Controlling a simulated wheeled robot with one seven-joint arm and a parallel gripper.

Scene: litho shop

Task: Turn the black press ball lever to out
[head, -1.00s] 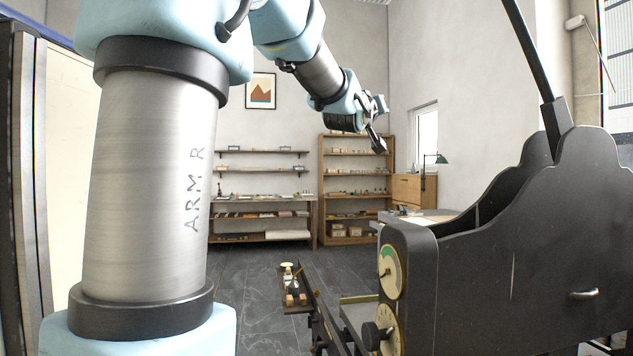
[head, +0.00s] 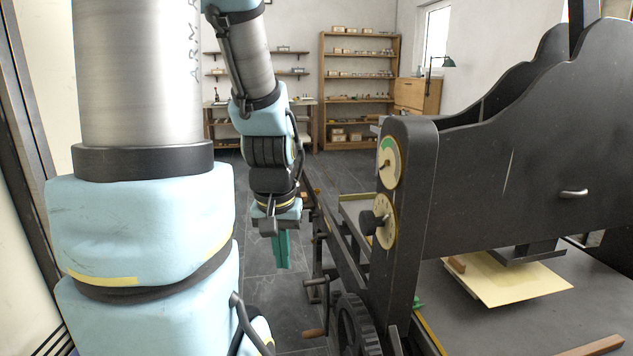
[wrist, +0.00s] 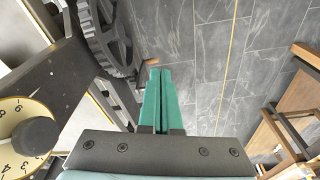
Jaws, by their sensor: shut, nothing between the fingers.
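The black press (head: 500,130) fills the right of the head view. Its end post carries a gauge with a green sector (head: 389,161) and, below it, a cream dial with a black knob (head: 370,222). This knob (wrist: 35,137) also shows at the left of the wrist view. A lever with a ball end cannot be made out for certain in either view. My gripper (head: 282,266) points down in free air, left of the press post and apart from it. Its green fingers (wrist: 160,72) are together, with nothing between them.
A toothed wheel (head: 356,326) and a crank with a wooden grip (head: 314,333) stick out low on the press's near side. A yellowish sheet (head: 505,282) lies on the press bed. Shelves (head: 360,90) stand at the back.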

